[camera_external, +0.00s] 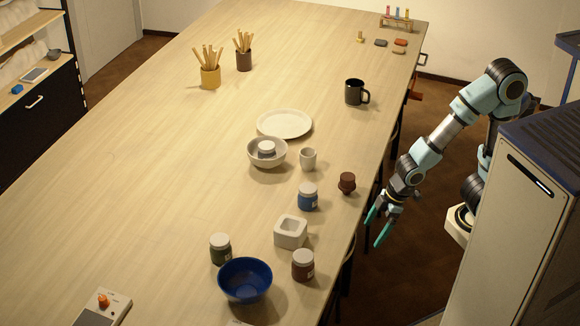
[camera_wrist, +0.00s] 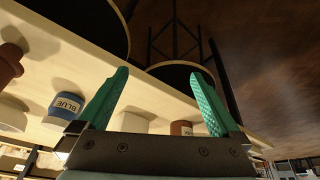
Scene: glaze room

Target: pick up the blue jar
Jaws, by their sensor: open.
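The blue jar (camera_external: 308,197) stands upright on the table, with a pale lid and a blue body. It also shows in the wrist view (camera_wrist: 66,105), left of my fingers, with a label reading BLUE. My gripper (camera_external: 381,228) is open and empty beyond the table's right edge, to the right of the jar and apart from it. In the wrist view my gripper (camera_wrist: 160,95) shows two teal fingers spread apart with nothing between them.
A dark red-brown stopper-like object (camera_external: 347,182) stands between the jar and the table's right edge. The table's left side is mostly clear.

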